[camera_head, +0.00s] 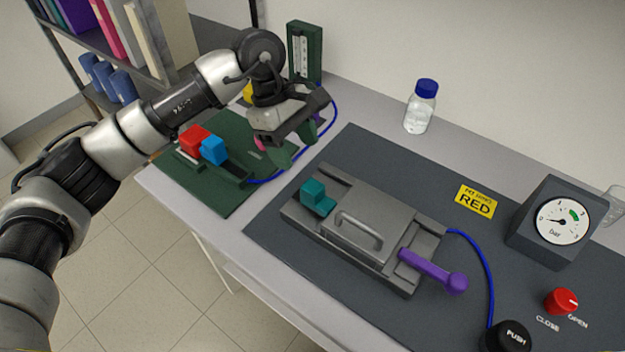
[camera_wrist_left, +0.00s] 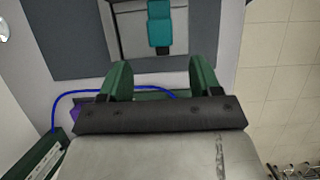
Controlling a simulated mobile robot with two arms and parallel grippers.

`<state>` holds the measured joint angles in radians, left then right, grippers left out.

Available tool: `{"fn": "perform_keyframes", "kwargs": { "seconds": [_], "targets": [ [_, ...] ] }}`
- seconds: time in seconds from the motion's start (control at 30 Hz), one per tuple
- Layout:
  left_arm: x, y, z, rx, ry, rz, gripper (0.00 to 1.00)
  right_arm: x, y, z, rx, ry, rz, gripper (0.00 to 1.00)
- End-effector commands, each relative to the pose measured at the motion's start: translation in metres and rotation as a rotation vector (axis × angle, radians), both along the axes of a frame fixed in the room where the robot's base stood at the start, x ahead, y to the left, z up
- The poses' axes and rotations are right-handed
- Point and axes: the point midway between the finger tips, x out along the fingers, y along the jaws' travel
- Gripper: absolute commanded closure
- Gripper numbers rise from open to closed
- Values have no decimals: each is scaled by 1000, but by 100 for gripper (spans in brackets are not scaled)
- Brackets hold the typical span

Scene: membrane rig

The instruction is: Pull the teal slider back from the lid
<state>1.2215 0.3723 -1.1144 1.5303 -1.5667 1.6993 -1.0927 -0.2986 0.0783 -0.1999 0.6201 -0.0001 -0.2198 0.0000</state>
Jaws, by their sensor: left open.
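The teal slider (camera_head: 317,197) sits at the left end of the grey lidded rig, beside the lid (camera_head: 362,231) with its bar handle. In the left wrist view the teal slider (camera_wrist_left: 160,24) is at the top middle, beyond the fingertips. My left gripper (camera_head: 291,158) is open and empty, with green fingers pointing down, above the table behind and left of the slider and apart from it. Its fingers also show in the left wrist view (camera_wrist_left: 160,80). My right gripper is not in view.
A green base with a red block (camera_head: 194,140) and a blue block (camera_head: 214,151) lies left of the rig. A purple lever (camera_head: 432,270) sticks out at the rig's right. A gauge box (camera_head: 555,222), red knob (camera_head: 562,301) and black push button (camera_head: 508,338) stand farther right. A bottle (camera_head: 421,107) stands behind.

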Motion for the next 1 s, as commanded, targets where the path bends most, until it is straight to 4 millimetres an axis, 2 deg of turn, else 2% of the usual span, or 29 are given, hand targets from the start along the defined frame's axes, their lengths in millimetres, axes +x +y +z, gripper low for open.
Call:
{"fn": "perform_keyframes", "kwargs": {
  "seconds": [0.3,0.5,0.67,0.9,1.0],
  "targets": [
    [-15,-20,-53,-5,7,-1,36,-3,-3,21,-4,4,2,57],
    [-21,-28,-78,-5,5,0,36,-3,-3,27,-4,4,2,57],
    [-23,-31,-87,-6,3,-1,36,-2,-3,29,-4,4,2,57],
    [-23,-31,-88,-6,3,-1,36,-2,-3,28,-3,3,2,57],
    [-23,-31,-88,-6,3,-1,50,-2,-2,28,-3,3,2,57]
  ]
}}
